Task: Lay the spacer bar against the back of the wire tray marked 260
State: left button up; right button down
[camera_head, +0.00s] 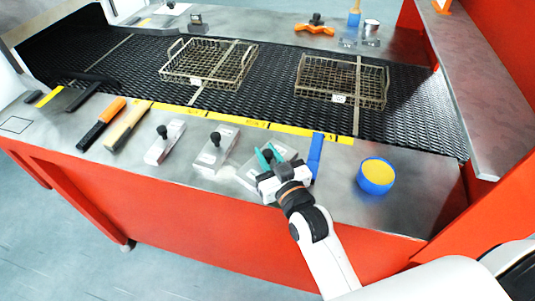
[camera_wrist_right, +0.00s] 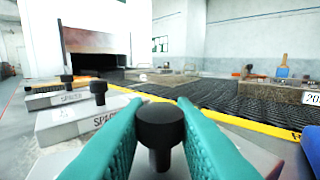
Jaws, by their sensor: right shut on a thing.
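Two wire trays stand on the black mesh belt in the head view: the left tray (camera_head: 249,63) and the right tray (camera_head: 384,92). Each has a white tag; the numbers are too small to read there. In the wrist view the nearer tray (camera_wrist_right: 262,92) has a tag starting "20", cut off by the frame. My right gripper (camera_head: 268,158) is shut on the black knob (camera_wrist_right: 160,125) of a grey spacer bar (camera_head: 250,172) at the front ledge. Whether that bar touches the ledge is unclear. Two more spacer bars, left (camera_head: 160,153) and middle (camera_head: 212,159), lie left of it.
A yellow strip (camera_head: 250,123) edges the belt. An orange-handled tool (camera_head: 108,113) and a wooden-handled one (camera_head: 130,122) lie at left. A blue strip (camera_head: 316,152) and a blue tub with yellow contents (camera_head: 376,176) are right. An orange clamp-like item (camera_head: 315,28) sits on the back ledge.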

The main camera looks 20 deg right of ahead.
jog(key=c, duration=1.6)
grip_release()
jog(key=shift+f, duration=0.1)
jog(key=o, duration=0.4)
